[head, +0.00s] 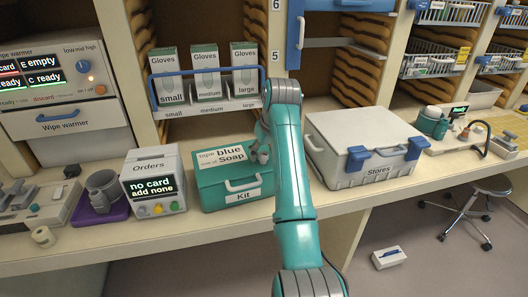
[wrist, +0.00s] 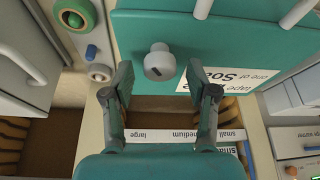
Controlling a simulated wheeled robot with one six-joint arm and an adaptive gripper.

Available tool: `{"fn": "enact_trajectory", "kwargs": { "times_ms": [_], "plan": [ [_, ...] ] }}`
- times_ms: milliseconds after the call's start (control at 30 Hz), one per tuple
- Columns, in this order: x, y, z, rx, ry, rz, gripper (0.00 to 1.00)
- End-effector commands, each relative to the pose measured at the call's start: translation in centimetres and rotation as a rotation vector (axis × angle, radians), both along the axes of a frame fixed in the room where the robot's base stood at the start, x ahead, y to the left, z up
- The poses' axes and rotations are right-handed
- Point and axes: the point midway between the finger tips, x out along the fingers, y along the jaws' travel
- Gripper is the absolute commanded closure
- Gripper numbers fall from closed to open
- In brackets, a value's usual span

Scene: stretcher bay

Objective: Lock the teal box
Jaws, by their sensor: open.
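The teal box (head: 222,193), labelled Kit, sits on the counter with its lid down and a white paper about soap on top. In the wrist view the teal lid (wrist: 225,45) shows a pale round knob (wrist: 160,65) with a dark slot. My gripper (wrist: 160,75) is open, its two dark fingers on either side of the knob with gaps showing. I cannot tell its exact height over the lid. In the head view my gripper (head: 262,143) is at the box's back right, partly hidden by my arm, and the knob is hard to make out.
The white Stores box (head: 360,135) with blue latches stands right of the teal box, the Orders unit (head: 153,182) left. Glove boxes (head: 205,70) are on a rack behind. A small panel (wrist: 85,35) with green and blue parts lies close beside the teal box.

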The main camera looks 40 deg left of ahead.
Motion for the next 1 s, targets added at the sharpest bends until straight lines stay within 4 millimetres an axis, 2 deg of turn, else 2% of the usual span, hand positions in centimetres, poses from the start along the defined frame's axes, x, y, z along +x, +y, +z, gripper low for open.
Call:
{"fn": "enact_trajectory", "kwargs": {
  "times_ms": [267,367,500,533,767,1000],
  "plan": [
    [0.04,0.05,-0.18,0.000,0.000,0.000,0.42],
    [0.04,0.05,-0.17,0.000,0.000,0.000,0.62],
    [0.04,0.04,-0.16,0.000,0.000,0.000,0.97],
    [0.04,0.04,-0.16,0.000,0.000,0.000,1.00],
    [0.00,0.06,-0.16,0.000,0.000,-0.021,1.00],
    [-0.07,0.11,-0.18,0.000,-0.001,-0.131,1.00]
  ]
}}
